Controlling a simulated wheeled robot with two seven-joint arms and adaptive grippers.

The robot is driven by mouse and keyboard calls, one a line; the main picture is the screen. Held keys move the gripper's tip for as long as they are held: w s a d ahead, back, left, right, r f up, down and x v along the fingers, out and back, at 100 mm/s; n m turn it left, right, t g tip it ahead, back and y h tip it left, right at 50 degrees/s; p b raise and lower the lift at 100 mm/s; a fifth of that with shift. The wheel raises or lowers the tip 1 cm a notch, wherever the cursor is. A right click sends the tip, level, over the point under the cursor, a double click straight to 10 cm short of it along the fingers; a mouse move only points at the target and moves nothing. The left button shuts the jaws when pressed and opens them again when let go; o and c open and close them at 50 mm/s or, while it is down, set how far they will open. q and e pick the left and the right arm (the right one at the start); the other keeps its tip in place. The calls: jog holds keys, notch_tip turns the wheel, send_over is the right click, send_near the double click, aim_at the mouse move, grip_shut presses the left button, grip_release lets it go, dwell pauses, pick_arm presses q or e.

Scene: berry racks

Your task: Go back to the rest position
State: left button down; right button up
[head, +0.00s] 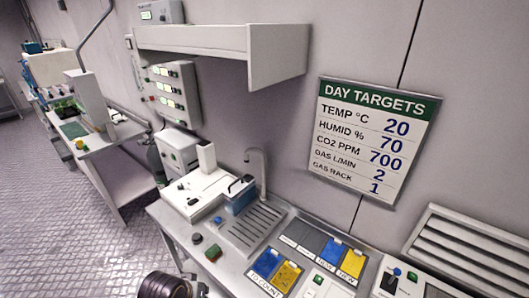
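A dark rounded part, which looks like a link of one of my arms (165,286), shows at the bottom edge, left of centre. It is cut off by the frame, and no fingers show on it. Neither of my grippers can be seen in the head view. I cannot tell which arm the dark part belongs to.
A metal bench (190,240) with a tap (260,175), a blue box (240,195) and coloured trays (288,276) stands ahead. A shelf (275,55) juts from the wall above it. A "DAY TARGETS" sign (374,140) hangs right. Clear floor (60,220) lies left.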

pick_arm(q)
jog(key=s+a+r+m+y, duration=0.1)
jog(key=s+a+r+m, duration=0.1)
jog(key=s+a, duration=0.3)
jog(key=s+d+f+g+b, duration=0.1)
jog(key=s+f+g+b, duration=0.15)
jog(key=f, duration=3.25)
jog(key=s+a+f, duration=0.2)
jog(key=s+f, duration=0.8)
jog(key=s, duration=0.1)
jog(key=s+a+f+b, duration=0.1)
jog(key=s+a+f, duration=0.1)
jog(key=s+f, duration=0.9)
jog(key=shift+s+f+m+g+y, duration=0.25)
jog(key=shift+s+m+g+y, duration=0.05)
jog(key=shift+s+g, duration=0.2)
